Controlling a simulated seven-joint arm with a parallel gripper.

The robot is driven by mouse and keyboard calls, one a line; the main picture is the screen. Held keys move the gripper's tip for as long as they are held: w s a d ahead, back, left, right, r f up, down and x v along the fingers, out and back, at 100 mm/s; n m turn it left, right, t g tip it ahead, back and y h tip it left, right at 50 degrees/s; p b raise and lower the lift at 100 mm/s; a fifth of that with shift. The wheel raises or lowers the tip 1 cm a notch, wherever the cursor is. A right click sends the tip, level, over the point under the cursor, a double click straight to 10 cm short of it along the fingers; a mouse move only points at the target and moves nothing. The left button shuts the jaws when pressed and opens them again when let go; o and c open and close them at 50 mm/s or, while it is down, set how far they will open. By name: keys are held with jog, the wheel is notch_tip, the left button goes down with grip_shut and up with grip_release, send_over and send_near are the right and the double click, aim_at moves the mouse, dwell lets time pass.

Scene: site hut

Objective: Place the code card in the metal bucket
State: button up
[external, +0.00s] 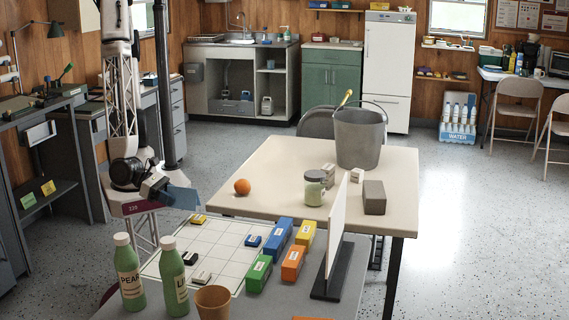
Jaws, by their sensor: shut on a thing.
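My gripper (158,194) hangs at the left, beside the near left end of the cream table, and is shut on the code card. The code card (135,209) shows a maroon part marked 220, and a blue part shows to the right of the gripper. The gripper hides the card's middle, so I cannot tell how the two parts join. The grey metal bucket (359,140) stands upright on the far right part of the table, with its handle raised. The bucket's bottom inside is hidden.
The cream table (290,162) also bears an orange (242,187), a lidded jar (314,188), a grey block (374,197) and small boxes. Nearer stand green bottles (129,274), a brown cup (213,302), a gridded board (205,250), coloured boxes and an upright white panel (337,228).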

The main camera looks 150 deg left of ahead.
send_over(193, 241)
jog(key=shift+f, duration=0.75)
jog(key=shift+f, duration=1.75)
jog(key=o, duration=0.9)
jog(key=shift+f, duration=0.1)
jog(key=v, duration=1.2)
jog(key=shift+a, duration=0.1)
jog(key=shift+r, duration=0.25)
